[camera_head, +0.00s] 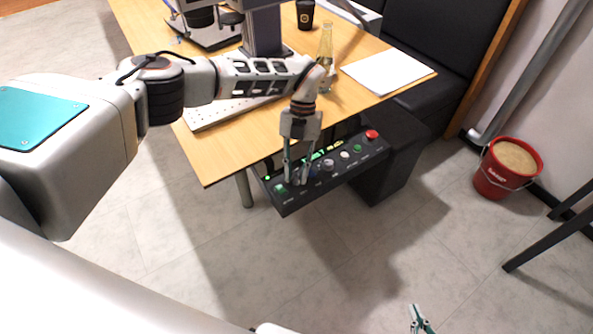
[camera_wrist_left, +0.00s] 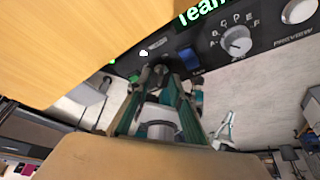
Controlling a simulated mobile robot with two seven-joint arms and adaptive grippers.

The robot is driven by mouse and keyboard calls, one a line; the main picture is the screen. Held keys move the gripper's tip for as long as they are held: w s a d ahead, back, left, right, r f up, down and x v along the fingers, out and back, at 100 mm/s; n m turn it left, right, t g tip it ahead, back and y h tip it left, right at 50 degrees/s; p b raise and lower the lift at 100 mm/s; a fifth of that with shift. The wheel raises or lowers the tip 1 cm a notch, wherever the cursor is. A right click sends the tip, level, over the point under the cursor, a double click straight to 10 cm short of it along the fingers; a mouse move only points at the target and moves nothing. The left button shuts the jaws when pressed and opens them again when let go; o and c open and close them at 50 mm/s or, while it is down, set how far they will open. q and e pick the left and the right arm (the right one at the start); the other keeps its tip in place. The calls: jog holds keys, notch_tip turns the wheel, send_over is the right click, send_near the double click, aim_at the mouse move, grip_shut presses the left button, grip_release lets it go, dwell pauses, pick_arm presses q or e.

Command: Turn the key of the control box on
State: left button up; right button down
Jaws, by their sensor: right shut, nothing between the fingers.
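The control box (camera_head: 332,172) is a long black panel fixed below the table's front edge, with a row of coloured buttons and switches. My left gripper (camera_head: 297,181) points down at its left part, fingertips at the panel face. In the left wrist view the two fingers (camera_wrist_left: 160,80) reach a dark part at the panel, beside a blue switch (camera_wrist_left: 190,58). The key itself is not clear to me; the fingers hide that spot, and I cannot tell whether they grip anything. My right gripper (camera_head: 420,322) is shut and empty at the bottom edge, far from the box.
The wooden table (camera_head: 235,150) lies just above the box and holds a bottle (camera_head: 325,45), white paper (camera_head: 387,72) and a black cup (camera_head: 305,14). A red bucket (camera_head: 495,182) stands on the floor at right. The floor in front of the box is clear.

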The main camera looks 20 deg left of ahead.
pick_arm(q)
jog(key=v, duration=1.2)
